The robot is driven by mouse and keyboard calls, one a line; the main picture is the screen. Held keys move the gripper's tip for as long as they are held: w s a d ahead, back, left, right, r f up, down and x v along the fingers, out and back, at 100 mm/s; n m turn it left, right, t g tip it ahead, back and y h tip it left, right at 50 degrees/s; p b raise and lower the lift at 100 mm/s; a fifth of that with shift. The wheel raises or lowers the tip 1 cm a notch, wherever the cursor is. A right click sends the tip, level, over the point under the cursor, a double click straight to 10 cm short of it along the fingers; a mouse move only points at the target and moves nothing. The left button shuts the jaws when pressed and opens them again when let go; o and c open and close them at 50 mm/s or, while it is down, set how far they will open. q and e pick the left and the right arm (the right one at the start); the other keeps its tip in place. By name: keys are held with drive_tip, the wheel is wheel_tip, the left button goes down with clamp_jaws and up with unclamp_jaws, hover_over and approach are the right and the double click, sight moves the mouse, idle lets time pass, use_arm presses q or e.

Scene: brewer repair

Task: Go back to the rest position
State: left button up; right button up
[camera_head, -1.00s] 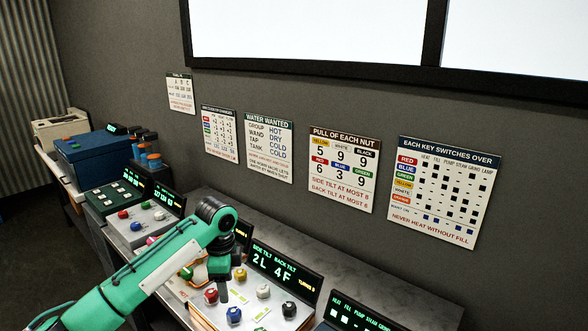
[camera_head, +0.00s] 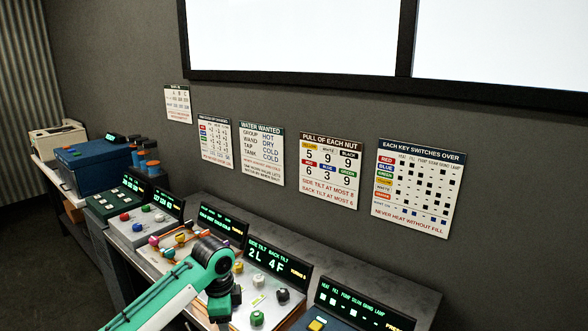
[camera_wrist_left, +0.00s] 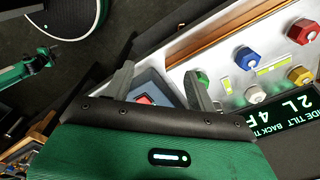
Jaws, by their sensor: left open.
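My left arm (camera_head: 165,298) is green with black joints and comes in from the bottom left in the head view. A blue nut (camera_wrist_left: 245,57), a red nut (camera_wrist_left: 302,31) and a white nut (camera_wrist_left: 255,94) stand right of the fingers. A green nut (camera_wrist_left: 202,78) is partly hidden behind the right finger.
The tilt display (camera_head: 278,263) reads 2L 4F. A key-switch display (camera_head: 350,304) stands to its right, and a panel with coloured pipes (camera_head: 170,248) to its left. A blue box (camera_head: 82,156) stands farther back. Charts (camera_head: 330,170) hang on the wall. Dark floor lies left.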

use_arm(q)
drive_tip(key=s+d+f+n+t+h, duration=0.1)
drive_tip(key=s+d+f+n, duration=0.15)
drive_tip(key=s+f, duration=0.5)
drive_tip(key=s+d+f+n+t+h, duration=0.1)
drive_tip(key=s+d+f+n, duration=0.3)
drive_tip(key=s, duration=0.7)
drive_tip(key=s+a+n+t+y, duration=0.1)
drive_tip(key=s+a+n, duration=0.3)
drive_tip(key=s+a, duration=0.4)
drive_tip(key=s+a+n+y, duration=0.1)
drive_tip(key=s+a+n, duration=0.35)
drive_tip(key=s, duration=0.55)
wheel_tip(320, 180, down, 33)
drive_tip(key=g, duration=0.1)
drive_tip(key=s+a+f, duration=0.2)
drive_tip(key=s+f, duration=0.8)
drive_tip(key=s+a+f+m+g+b, duration=0.1)
drive_tip(key=s+a+f, duration=0.1)
drive_tip(key=s+f, duration=0.7)
drive_tip(key=shift+s+f+y, duration=0.3)
drive_tip(key=shift+s+f, duration=0.1)
drive_tip(key=shift+f, duration=0.15)
use_arm(e)
drive_tip(key=shift+s+f, duration=0.5)
drive_tip(key=shift+f, duration=0.3)
